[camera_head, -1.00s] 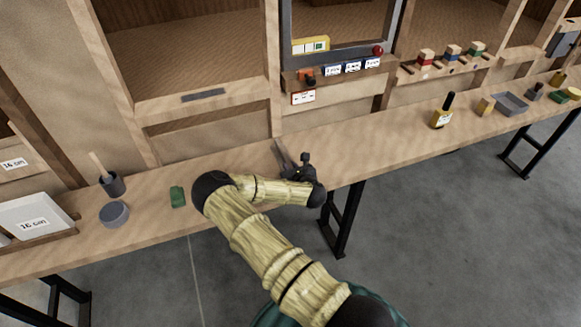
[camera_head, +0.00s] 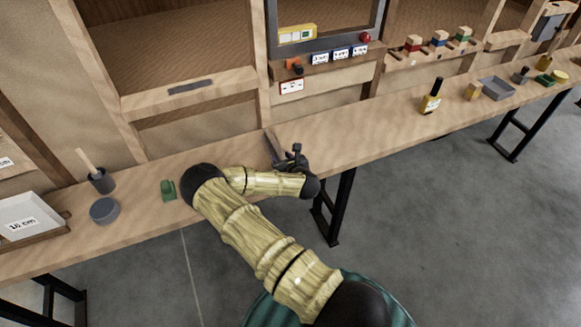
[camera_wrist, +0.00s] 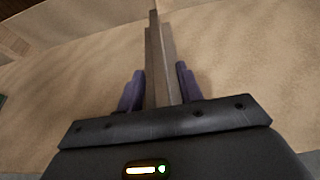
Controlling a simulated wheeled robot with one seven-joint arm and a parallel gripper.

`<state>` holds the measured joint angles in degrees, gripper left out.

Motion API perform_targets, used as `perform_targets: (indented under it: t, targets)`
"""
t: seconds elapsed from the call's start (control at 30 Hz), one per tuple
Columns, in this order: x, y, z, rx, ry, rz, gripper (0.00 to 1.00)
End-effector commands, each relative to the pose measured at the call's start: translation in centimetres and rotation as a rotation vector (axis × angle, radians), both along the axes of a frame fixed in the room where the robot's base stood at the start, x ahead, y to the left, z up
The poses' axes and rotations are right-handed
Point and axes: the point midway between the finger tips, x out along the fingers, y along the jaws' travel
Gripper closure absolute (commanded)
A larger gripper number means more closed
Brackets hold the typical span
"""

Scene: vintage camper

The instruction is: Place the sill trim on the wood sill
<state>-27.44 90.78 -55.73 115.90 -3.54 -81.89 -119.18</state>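The sill trim (camera_head: 273,143) is a long, thin, brownish strip. My gripper (camera_head: 290,162) is shut on it above the workbench, near the middle of the head view. In the wrist view the trim (camera_wrist: 160,60) runs away from me between the two dark fingers of my gripper (camera_wrist: 160,90). The wood sill (camera_head: 238,80) is the light ledge under the left window opening, up and left of my gripper. A dark grey strip (camera_head: 190,87) lies along its middle. Whether the trim touches the bench is hard to tell.
A green block (camera_head: 168,190), a grey round tin (camera_head: 104,211) and a dark cup with a stick (camera_head: 102,181) stand on the bench (camera_head: 225,165) at left. A control panel (camera_head: 325,60) is above my gripper.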

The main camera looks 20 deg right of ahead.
Motion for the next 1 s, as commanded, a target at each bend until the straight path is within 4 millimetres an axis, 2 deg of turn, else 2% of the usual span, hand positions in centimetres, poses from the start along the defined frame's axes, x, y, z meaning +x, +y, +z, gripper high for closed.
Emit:
perform_targets:
  t: [0.4,0.6,1.0]
  targets:
    - [-6.7,-0.1,2.6,-0.002,0.002,-0.002,0.64]
    - [-9.2,-0.1,3.7,-0.002,0.001,-0.001,0.64]
    - [-9.9,0.0,4.0,-0.001,0.0,0.0,0.64]
